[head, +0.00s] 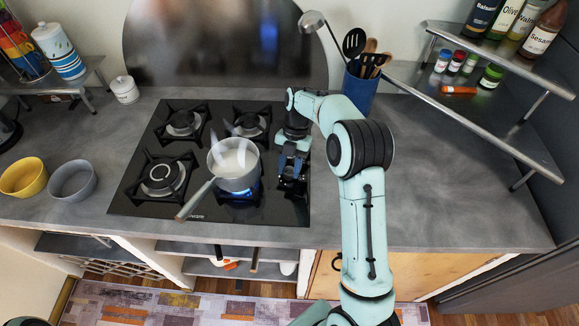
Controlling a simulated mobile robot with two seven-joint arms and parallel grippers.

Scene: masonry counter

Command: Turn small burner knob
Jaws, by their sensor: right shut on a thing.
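The black gas cooktop (214,207) is set in the grey counter, with its knobs in a column along the right side. My right gripper (290,182) points down over this column, near the front, and is shut on a knob there. The gripper mostly hides the knob, so I cannot tell how far it is turned. A light-coloured saucepan (235,180) with pale contents stands on the front right burner, where a blue flame (254,192) shows. The front left burner (161,174) is bare. My left gripper is not in view.
The saucepan's handle (195,200) points front left, over the cooktop edge. A yellow bowl (23,178) and a grey bowl (72,181) stand left. A blue utensil holder (360,90) stands behind my right arm. A metal shelf (500,100) stands right. The right counter is clear.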

